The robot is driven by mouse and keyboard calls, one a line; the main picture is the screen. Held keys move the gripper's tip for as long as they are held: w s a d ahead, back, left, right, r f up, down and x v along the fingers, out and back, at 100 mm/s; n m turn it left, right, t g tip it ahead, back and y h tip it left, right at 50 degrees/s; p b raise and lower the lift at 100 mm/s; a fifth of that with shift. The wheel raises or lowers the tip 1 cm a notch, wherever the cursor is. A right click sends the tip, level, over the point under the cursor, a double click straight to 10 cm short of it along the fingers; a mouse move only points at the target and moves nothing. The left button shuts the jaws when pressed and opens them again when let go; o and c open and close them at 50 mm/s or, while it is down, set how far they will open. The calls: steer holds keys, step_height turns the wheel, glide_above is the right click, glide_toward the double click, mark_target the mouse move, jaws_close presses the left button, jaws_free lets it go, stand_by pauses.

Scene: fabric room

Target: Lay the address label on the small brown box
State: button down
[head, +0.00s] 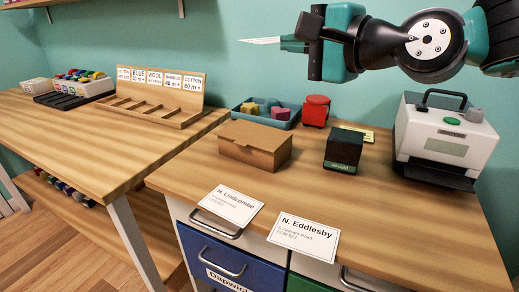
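The small brown box (255,146) sits closed on the right-hand desk, its lid bare as far as I see. My gripper (293,43) is high above the back of the desk, pointing left, well above the box. A thin white flat piece (262,40), seen almost edge-on, sticks out from its fingertips; it looks like a label, with no print visible. Two printed white cards lie at the desk's front edge: one reads H. Lindcombe (231,206), the other N.
Behind the box are a blue tray (243,115) with coloured pieces and a red container (315,110). A dark green box (343,150) and a white machine (444,137) stand to the right. A wooden rack (158,105) is on the left table. The desk's right front is clear.

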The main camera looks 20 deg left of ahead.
step_height(320, 180, down, 20)
steer(key=b, duration=0.6)
steer(key=shift+r, duration=0.15)
steer(key=c, duration=1.4)
jaws_free()
steer(key=shift+c, duration=0.2)
steer(key=shift+r, duration=0.1)
steer(key=v, duration=1.2)
steer(key=shift+s+f+b, duration=0.15)
steer(key=shift+f+b, duration=0.05)
steer(key=shift+b, duration=0.1)
